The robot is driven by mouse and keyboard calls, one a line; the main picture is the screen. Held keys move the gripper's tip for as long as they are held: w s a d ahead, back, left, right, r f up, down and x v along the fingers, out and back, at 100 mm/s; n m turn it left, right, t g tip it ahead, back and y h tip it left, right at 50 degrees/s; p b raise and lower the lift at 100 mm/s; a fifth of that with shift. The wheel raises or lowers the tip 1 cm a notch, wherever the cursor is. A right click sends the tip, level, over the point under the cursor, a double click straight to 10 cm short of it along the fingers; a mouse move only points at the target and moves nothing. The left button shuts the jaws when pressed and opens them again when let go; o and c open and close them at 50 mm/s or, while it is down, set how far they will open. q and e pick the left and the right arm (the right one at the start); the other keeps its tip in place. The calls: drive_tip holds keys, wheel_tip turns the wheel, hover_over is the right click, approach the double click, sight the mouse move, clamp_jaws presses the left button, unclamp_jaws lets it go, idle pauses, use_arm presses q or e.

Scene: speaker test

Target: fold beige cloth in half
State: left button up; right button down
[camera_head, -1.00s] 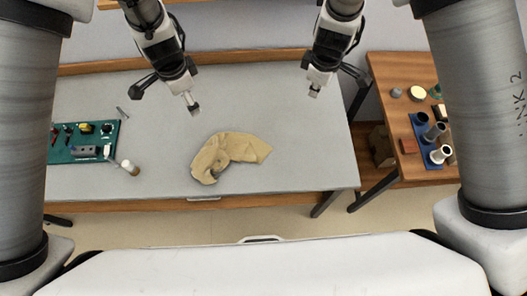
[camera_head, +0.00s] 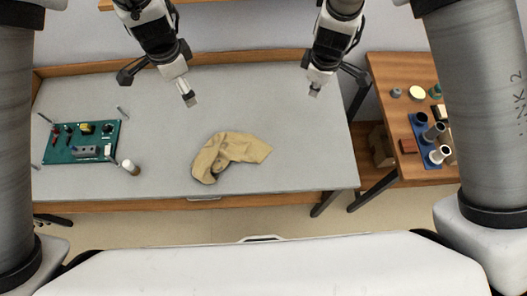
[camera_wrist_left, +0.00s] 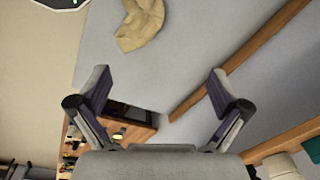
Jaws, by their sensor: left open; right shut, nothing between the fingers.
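The beige cloth (camera_head: 232,151) lies crumpled and bent in a curved shape on the grey table (camera_head: 275,100), near its front edge. It also shows at the top of the left wrist view (camera_wrist_left: 141,25). My left gripper (camera_head: 190,101) is above the table, behind and to the left of the cloth, apart from it. In the left wrist view its fingers (camera_wrist_left: 158,92) are spread wide with nothing between them. My right gripper (camera_head: 314,91) is shut and empty above the right back part of the table, away from the cloth.
A green board with small parts (camera_head: 82,142) lies at the table's left, with a small white-topped cylinder (camera_head: 130,167) beside it. A wooden side table (camera_head: 398,75) at the right holds a blue tray (camera_head: 418,130) with cups.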

use_arm(q)
drive_tip(key=shift+w, duration=0.1)
drive_tip(key=s+f+h+b, duration=0.1)
drive_tip(key=f+b, duration=0.3)
drive_tip(key=f, duration=0.6)
drive_tip(key=f+h+b, duration=0.1)
drive_tip(key=f+b, duration=0.3)
drive_tip(key=f, duration=0.7)
drive_tip(key=s+d+f+b, duration=0.1)
drive_tip(key=f+b, duration=0.3)
drive_tip(key=f, duration=0.6)
drive_tip(key=shift+s+f+m+h+b, duration=0.15)
drive_tip(key=shift+s+m+h+b, duration=0.15)
drive_tip(key=shift+s+h, duration=0.1)
use_arm(e)
wheel_tip(320, 180, down, 13)
drive_tip(key=shift+r, duration=0.2)
use_arm(q)
drive_tip(key=shift+d, duration=0.1)
use_arm(e)
drive_tip(key=shift+r, duration=0.1)
unclamp_jaws()
